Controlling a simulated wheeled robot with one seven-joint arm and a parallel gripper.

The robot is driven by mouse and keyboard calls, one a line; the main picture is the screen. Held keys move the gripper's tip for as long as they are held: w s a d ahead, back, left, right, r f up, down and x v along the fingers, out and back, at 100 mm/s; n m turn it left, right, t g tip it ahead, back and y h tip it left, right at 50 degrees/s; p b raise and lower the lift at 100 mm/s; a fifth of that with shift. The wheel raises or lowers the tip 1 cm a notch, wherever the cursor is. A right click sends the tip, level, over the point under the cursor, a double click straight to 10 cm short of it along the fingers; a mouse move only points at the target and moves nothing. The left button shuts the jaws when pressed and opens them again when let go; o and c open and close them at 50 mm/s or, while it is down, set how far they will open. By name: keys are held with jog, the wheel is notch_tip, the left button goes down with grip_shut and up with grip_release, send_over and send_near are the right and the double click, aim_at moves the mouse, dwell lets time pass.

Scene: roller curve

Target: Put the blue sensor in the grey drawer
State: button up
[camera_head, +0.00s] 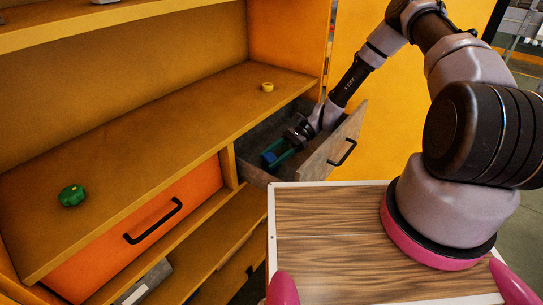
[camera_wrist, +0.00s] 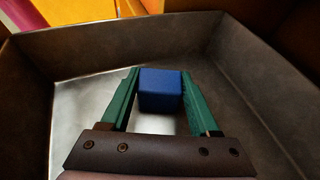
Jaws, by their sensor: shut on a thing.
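The blue sensor (camera_wrist: 160,89) is a small blue block between the green fingers of my gripper (camera_wrist: 158,92) in the wrist view. My gripper is shut on it. In the head view, my gripper (camera_head: 277,155) reaches down inside the open grey drawer (camera_head: 335,145), with the blue sensor (camera_head: 269,158) at its tips. The wrist view shows the drawer's grey walls (camera_wrist: 265,75) around the gripper and its floor below. I cannot tell whether the sensor touches the floor.
An orange drawer (camera_head: 140,235) with a black handle is shut at the left. A green knob-like object (camera_head: 72,195) and a small yellow ring (camera_head: 267,87) lie on the shelf (camera_head: 165,135) above the drawers. A grey object (camera_head: 145,284) lies on a lower shelf.

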jog(key=o, duration=1.4)
